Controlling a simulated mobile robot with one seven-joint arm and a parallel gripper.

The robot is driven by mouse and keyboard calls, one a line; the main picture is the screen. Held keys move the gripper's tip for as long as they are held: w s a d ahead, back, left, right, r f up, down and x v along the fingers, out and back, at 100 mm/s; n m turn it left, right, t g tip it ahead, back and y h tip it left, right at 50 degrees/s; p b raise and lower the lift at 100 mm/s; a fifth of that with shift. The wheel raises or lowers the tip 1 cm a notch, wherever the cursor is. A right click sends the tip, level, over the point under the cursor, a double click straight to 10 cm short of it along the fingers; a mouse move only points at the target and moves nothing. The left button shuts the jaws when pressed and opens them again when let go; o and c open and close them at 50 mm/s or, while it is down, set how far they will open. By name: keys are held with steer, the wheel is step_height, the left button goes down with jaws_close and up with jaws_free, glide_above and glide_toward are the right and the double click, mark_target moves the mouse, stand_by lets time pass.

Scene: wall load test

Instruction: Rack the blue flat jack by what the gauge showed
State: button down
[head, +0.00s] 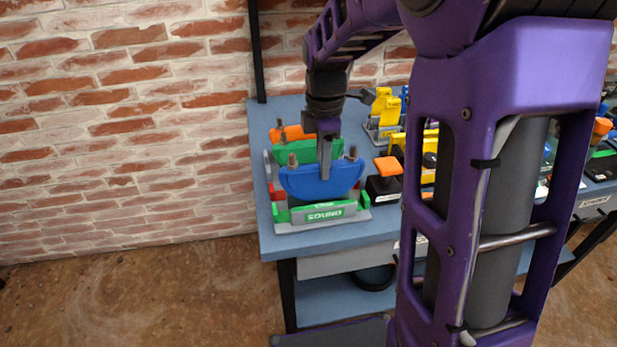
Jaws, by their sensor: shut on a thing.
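The blue flat jack (318,182) is a half-round plate with a knob at each upper corner. My gripper (324,168) points down and is shut on its top edge near the middle. The jack is upright at the front of a grey rack (290,227) with a green front label (323,213). I cannot tell whether its lower edge rests in the rack or hangs just above it. A green jack (296,153) and an orange jack (290,133) stand behind it, partly hidden. I cannot make out a gauge reading.
The rack stands at the left end of a blue-topped bench (262,190) against a brick wall. To its right are an orange-topped black box (385,180) and yellow equipment (384,108). My purple arm hides much of the bench. Bare floor lies left of the bench.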

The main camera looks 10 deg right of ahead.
steer(key=shift+f, duration=0.5)
steer(key=shift+f, duration=0.15)
steer(key=shift+f+b, duration=0.45)
steer(key=shift+f, duration=0.6)
steer(key=shift+f, duration=0.15)
steer(key=shift+c, duration=1.1)
jaws_free()
steer(key=shift+r+p, duration=3.35)
steer(key=shift+r, duration=0.6)
